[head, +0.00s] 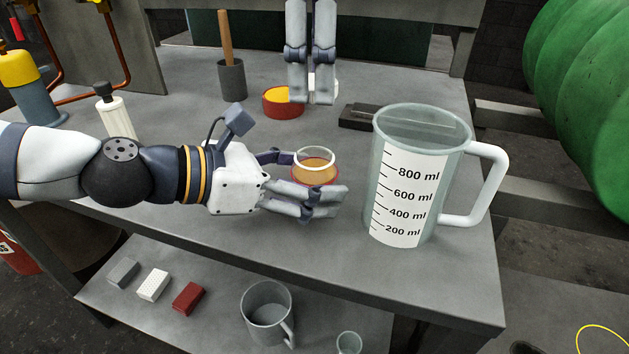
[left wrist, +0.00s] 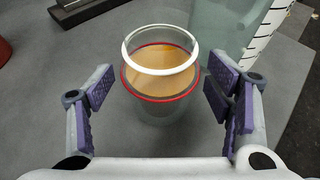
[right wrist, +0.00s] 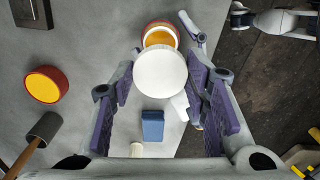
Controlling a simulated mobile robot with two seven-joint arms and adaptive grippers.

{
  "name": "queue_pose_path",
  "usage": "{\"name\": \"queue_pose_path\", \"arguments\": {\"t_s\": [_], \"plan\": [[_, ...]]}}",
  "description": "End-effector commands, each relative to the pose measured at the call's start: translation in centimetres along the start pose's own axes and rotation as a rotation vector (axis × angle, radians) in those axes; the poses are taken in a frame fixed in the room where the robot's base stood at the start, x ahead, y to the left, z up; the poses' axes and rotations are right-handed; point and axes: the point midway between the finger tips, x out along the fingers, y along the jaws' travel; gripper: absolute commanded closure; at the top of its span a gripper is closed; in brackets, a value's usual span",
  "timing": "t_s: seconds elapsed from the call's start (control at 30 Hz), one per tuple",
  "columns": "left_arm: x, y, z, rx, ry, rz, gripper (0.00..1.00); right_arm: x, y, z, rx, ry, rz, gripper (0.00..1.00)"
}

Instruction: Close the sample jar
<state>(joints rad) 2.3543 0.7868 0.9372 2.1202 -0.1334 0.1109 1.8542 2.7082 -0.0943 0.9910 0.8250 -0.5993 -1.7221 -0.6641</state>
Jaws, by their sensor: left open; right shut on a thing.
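The sample jar (head: 315,178) is clear glass with a white rim, a red band and orange contents, standing upright and open-topped on the bench. In the left wrist view the jar (left wrist: 160,82) sits between the fingers, with gaps on both sides. My left gripper (head: 300,180) is open around it. My right gripper (head: 312,98) points down above the bench, behind the jar. It is shut on a round white lid (right wrist: 160,72), mostly hidden by the fingers in the head view. In the right wrist view the lid partly covers the jar (right wrist: 160,38).
A large measuring jug (head: 410,180) stands close right of the jar. Behind are a red dish (head: 283,103), a dark block (head: 357,122) and a grey mortar (head: 232,82) with a wooden pestle (head: 225,40). A bottle (head: 116,118) stands left. The bench front is clear.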

Motion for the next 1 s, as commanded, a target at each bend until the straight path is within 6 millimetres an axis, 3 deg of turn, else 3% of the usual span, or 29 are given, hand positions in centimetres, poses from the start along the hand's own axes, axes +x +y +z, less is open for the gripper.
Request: {"name": "queue_pose_path", "arguments": {"t_s": [0.4,0.73,0.83,1.0], "plan": [[1.0,0.0,0.0,0.0,-0.001,0.0,0.27,0.0,0.0,0.0,0.0,0.0,0.0,0.66],[0.9,0.0,0.0,-0.001,-0.001,0.0,1.0,0.0,0.0,0.0,0.0,0.0,0.0,0.66],[0.9,0.0,0.0,-0.001,-0.001,0.0,1.0,0.6,0.0,0.0,-0.001,-0.003,-0.001,0.66],[0.9,0.0,0.0,-0.001,-0.001,0.0,1.0,3.2,0.0,0.1,-0.001,-0.002,-0.001,0.66]]}}
